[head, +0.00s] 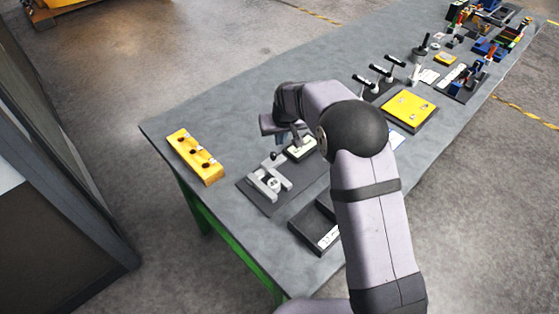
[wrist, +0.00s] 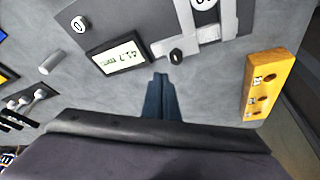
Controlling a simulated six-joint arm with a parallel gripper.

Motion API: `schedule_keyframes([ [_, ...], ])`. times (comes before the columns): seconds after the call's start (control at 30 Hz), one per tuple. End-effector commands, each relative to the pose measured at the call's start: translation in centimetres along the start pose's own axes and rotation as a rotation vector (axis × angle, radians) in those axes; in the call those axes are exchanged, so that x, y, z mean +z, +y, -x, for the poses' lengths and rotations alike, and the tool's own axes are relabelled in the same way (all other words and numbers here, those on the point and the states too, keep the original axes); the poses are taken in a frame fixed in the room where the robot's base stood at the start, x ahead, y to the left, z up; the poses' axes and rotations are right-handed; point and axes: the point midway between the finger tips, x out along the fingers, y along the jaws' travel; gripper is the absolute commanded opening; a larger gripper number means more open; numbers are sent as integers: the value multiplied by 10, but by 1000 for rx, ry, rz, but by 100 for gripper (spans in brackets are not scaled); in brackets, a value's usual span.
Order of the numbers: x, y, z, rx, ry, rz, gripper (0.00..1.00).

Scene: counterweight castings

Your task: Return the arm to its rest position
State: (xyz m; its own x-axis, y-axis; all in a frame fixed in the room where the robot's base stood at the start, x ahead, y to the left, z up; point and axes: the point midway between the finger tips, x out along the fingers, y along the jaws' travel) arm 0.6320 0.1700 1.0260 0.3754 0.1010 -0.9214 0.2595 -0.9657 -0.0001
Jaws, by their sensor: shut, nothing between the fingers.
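My gripper (wrist: 160,78) shows in the wrist view as two blue fingers pressed together, with nothing between them. In the head view my gripper (head: 272,125) is partly hidden by my own wrist and is above the table, close to a grey measuring fixture (head: 266,182) on a dark plate. A digital display (wrist: 119,56) sits beside the fixture, just left of the fingertips in the wrist view; it also shows in the head view (head: 301,149). I cannot tell how high the fingers are above the table.
A yellow block (head: 194,157) with several holes lies near the table's left end. A black tray (head: 314,226) with a white label is at the front edge, partly behind my arm. Black-handled levers (head: 381,71) and a yellow plate (head: 409,110) stand farther right. Bare table surrounds the block.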

Motion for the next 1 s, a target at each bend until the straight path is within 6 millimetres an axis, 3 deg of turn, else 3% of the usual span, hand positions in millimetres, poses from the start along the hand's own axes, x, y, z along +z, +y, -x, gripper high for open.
schedule_keyframes([
  [0.17,-5,0,11,1,1,0,0],
  [0.73,-3,3,14,2,-2,-3,0],
  [0.87,14,15,28,10,-27,-21,0],
  [1.0,52,36,56,24,-80,-54,0],
])
